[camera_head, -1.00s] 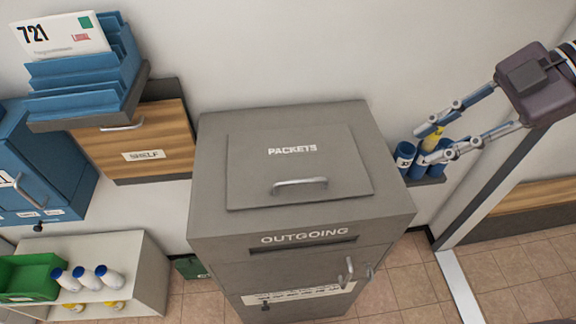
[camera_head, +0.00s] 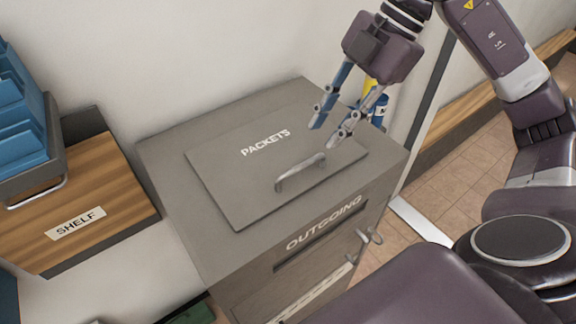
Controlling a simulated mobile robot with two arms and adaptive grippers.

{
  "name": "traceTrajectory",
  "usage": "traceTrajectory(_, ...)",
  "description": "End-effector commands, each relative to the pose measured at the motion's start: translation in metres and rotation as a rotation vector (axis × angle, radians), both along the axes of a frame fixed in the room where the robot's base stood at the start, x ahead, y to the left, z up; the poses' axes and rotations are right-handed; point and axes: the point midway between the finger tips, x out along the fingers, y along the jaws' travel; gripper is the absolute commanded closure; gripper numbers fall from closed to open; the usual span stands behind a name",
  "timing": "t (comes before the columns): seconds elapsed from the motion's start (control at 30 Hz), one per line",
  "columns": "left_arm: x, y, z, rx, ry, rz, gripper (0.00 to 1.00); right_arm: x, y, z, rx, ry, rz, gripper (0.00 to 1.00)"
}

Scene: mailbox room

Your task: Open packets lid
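The packets lid (camera_head: 225,167) lies flat and closed on top of the grey outgoing box (camera_head: 165,150). Its metal handle (camera_head: 300,172) stands near the lid's front edge. My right gripper (camera_head: 331,134) is open and empty. It points down over the right part of the lid, a little behind and to the right of the handle, and does not appear to touch it. My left gripper is not in view.
The wooden shelf drawer (camera_head: 95,210) and blue trays (camera_head: 20,115) stand at the left. Two small metal handles (camera_head: 368,237) stick out from the box front. A wall is behind the box.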

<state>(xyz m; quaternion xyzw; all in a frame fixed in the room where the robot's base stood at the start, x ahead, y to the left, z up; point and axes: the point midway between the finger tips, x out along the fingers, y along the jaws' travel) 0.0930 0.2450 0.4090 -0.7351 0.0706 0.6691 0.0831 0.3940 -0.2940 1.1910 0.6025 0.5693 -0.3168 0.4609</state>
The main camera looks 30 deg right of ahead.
Motion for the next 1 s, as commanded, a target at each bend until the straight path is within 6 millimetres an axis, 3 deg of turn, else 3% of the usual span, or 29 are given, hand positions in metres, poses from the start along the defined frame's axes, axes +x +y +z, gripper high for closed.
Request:
traceTrajectory(0.23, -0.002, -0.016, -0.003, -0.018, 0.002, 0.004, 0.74, 0.003, 0.012, -0.028, 0.001, 0.005, 0.004, 0.74)
traceTrajectory(0.5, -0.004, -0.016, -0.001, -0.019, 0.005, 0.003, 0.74, 0.01, 0.027, -0.062, 0.001, 0.003, 0.003, 0.74)
traceTrajectory(0.9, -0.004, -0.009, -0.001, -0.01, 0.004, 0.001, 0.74, 0.012, 0.031, -0.071, 0.001, 0.0, 0.001, 0.74)
traceTrajectory(1.0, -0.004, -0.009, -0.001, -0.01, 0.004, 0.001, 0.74, 0.012, 0.031, -0.071, 0.001, 0.0, 0.001, 0.85)
